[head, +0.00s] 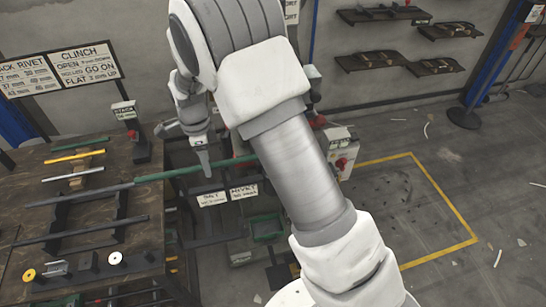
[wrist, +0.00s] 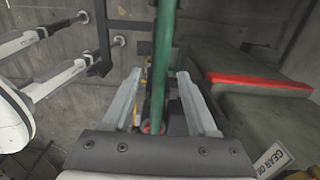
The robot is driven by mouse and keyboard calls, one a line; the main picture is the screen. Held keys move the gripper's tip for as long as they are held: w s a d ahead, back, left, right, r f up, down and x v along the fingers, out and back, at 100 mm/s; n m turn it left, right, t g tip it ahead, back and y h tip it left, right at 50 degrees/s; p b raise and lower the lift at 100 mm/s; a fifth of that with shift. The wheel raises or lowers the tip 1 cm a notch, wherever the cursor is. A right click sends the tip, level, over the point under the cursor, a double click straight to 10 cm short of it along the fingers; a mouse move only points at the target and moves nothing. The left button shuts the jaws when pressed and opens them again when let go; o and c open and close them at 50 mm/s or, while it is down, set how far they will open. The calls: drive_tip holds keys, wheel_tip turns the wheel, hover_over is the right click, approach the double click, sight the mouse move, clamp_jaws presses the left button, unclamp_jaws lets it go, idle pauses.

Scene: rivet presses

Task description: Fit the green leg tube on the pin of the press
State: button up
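The green leg tube (head: 180,171) lies roughly level in the head view. Its left end is by the table's right edge, and its right part passes behind my arm. My gripper (head: 205,170) points down at the tube's middle. In the wrist view the tube (wrist: 163,60) runs between the two fingers of my gripper (wrist: 158,78), with a gap showing on each side. The fingers look open and not closed on it. Part of the press (head: 342,152), a light housing with a red knob, shows right of my arm. I cannot make out its pin.
A brown work table (head: 90,215) at left holds a yellow bar (head: 75,156), dark bars on a rack and small discs.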

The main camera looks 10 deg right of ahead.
drive_tip(key=shift+r, duration=0.1)
wheel_tip(320, 180, up, 17)
drive_tip(key=shift+r, duration=0.15)
idle(0.4)
idle(0.6)
